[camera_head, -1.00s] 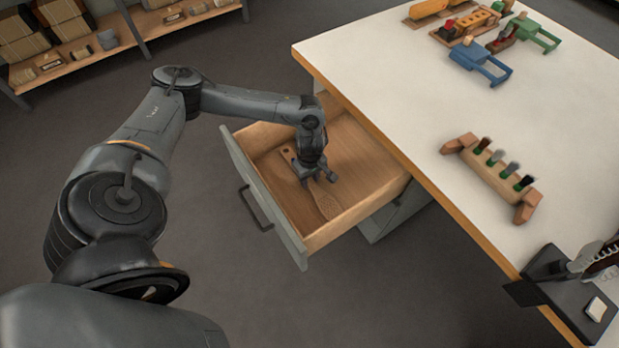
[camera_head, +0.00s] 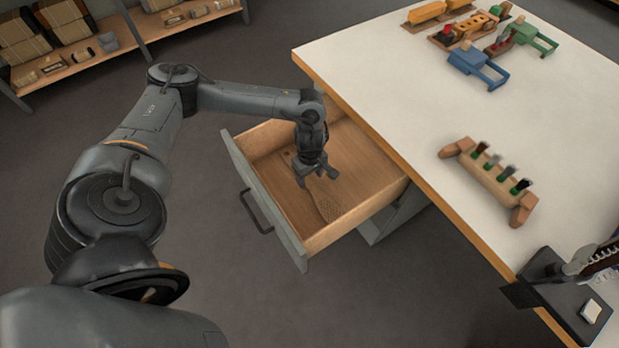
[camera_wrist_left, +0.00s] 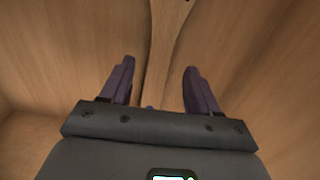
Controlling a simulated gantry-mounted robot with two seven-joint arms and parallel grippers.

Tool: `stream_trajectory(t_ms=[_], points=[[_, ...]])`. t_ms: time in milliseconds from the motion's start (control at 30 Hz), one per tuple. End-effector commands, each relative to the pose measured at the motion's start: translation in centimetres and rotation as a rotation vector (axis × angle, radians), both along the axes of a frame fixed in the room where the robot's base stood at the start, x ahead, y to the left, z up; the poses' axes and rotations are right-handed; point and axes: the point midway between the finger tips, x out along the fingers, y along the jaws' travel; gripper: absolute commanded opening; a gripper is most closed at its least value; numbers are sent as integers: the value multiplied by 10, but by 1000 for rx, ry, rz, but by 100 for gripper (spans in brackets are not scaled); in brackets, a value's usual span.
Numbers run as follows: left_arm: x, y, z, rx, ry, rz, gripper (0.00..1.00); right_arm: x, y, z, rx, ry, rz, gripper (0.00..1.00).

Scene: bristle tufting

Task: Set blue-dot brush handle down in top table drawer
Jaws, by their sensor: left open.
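The wooden brush handle (camera_head: 331,208) lies on the floor of the open top table drawer (camera_head: 357,214). Its perforated head points toward the drawer's front right corner in the head view. My left gripper (camera_head: 317,179) is open above the handle, inside the drawer's outline. In the left wrist view, the narrow part of the handle (camera_wrist_left: 163,45) runs between the two spread fingers (camera_wrist_left: 155,82), with a gap on each side. My right gripper is not in view.
The white table (camera_head: 410,110) stands to the right of the drawer. A wooden rack (camera_head: 490,180) with several tufts stands on it. Blue (camera_head: 476,67) and green (camera_head: 535,37) fixtures stand farther back. A dark clamped station (camera_head: 560,295) sits at the front edge. Shelves (camera_head: 125,45) stand at back left.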

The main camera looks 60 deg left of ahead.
Motion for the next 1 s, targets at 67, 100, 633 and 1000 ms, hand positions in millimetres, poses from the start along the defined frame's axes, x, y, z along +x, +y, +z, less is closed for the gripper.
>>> stream_trajectory(t_ms=[67,100,633,1000], points=[[0,0,20,0,-2,-1,61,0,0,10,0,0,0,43],[0,1,28,1,-1,0,61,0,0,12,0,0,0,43],[0,0,85,0,0,1,61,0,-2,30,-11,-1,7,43],[0,0,86,0,1,1,61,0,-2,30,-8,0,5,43]])
